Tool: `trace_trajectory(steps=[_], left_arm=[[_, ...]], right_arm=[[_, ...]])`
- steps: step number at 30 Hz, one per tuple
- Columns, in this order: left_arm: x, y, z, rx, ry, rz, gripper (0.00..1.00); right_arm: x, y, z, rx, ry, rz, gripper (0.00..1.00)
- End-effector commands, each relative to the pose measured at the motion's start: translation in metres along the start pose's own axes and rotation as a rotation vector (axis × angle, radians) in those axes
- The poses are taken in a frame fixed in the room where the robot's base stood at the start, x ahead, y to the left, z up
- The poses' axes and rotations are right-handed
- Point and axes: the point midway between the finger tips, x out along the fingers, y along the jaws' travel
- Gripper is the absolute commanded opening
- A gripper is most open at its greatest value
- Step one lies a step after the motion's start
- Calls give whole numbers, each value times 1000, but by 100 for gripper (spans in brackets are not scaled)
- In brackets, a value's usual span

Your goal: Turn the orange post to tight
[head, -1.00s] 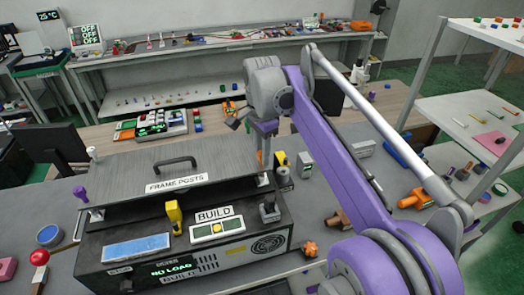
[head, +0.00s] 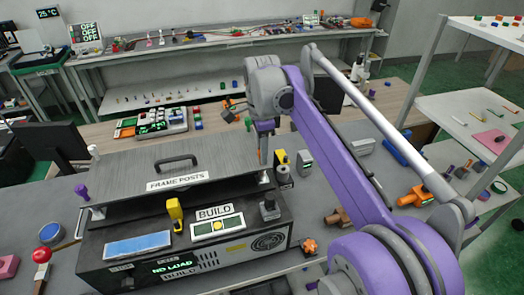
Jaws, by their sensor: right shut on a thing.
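The machine with the "FRAME POSTS" plate (head: 130,170) stands on the grey table. The orange post (head: 259,153) is a thin strip at the plate's back right corner, mostly hidden by my right gripper. My right gripper (head: 262,137) points down from above and is shut on the orange post. The arm partly hides the fingers, and the post's turn angle cannot be read. A purple post (head: 81,191) stands at the front left corner and a white post (head: 93,151) at the back left. My left gripper is not in view.
A yellow lever (head: 175,209), a grey lever (head: 269,205) and a "BUILD" panel (head: 217,225) are on the machine's front part. A yellow and black device (head: 282,167) stands close right of the gripper. An orange tool (head: 414,197) lies farther right.

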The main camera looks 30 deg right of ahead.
Motion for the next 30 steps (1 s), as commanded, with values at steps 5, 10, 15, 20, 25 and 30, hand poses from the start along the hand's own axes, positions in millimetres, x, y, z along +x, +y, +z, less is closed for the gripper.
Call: trace_trajectory(steps=[5, 10, 15, 20, 25, 30], left_arm=[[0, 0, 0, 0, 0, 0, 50], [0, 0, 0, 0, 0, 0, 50], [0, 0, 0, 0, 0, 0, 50], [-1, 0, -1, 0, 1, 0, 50], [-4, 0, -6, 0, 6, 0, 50], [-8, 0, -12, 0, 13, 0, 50]], right_arm=[[-1, -1, 0, 1, 1, -2, 41], [-1, 0, 0, 1, 0, -1, 58], [0, 0, 0, 0, 0, -1, 58], [-9, 0, 0, 0, 0, -1, 58], [-40, -1, 0, 0, 0, -2, 58], [-75, -1, 0, 0, -1, -3, 58]])
